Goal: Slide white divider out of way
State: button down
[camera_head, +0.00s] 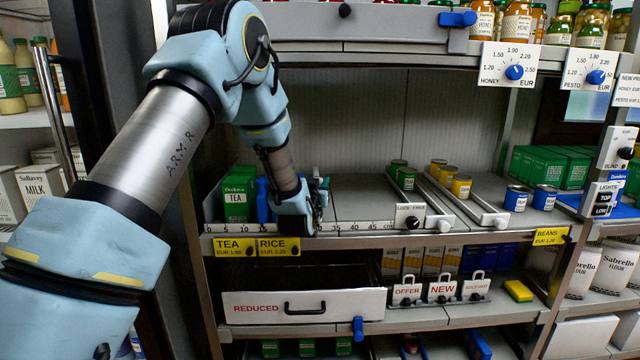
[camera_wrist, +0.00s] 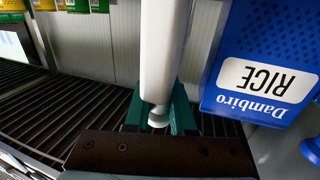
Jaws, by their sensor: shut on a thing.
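In the wrist view, the white divider (camera_wrist: 163,45) is a long, smooth bar running up the middle of the picture. The green fingers of my gripper (camera_wrist: 160,115) sit on either side of its near end, shut on it. A blue rice box (camera_wrist: 262,60) stands close to the divider on the right of this view, its label upside down. In the head view, my gripper (camera_head: 318,193) is low over the shelf's front, just right of the blue rice box (camera_head: 263,200). My arm and gripper hide the divider there.
A green tea box (camera_head: 236,197) stands left of the rice. The shelf (camera_head: 355,205) right of my gripper is bare up to the green cans (camera_head: 406,179). White rails with knobs (camera_head: 443,225) flank the yellow cans (camera_head: 461,186). A numbered scale strip (camera_head: 365,228) runs along the front edge.

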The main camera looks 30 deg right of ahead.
jog(key=s+d+b, duration=0.3)
jog(key=s+d, duration=0.3)
jog(key=d, duration=0.7)
jog(key=shift+d+b, duration=0.2)
jog(key=shift+b, duration=0.2)
jog(key=shift+s, duration=0.1)
jog(key=c, duration=0.8)
grip_release()
jog(key=shift+o, duration=0.2)
jog(key=b+v, duration=0.1)
jog(key=v, duration=0.9)
jog(key=shift+s+a+b, duration=0.25)
jog(key=shift+s+b, duration=0.05)
jog(key=shift+b, duration=0.05)
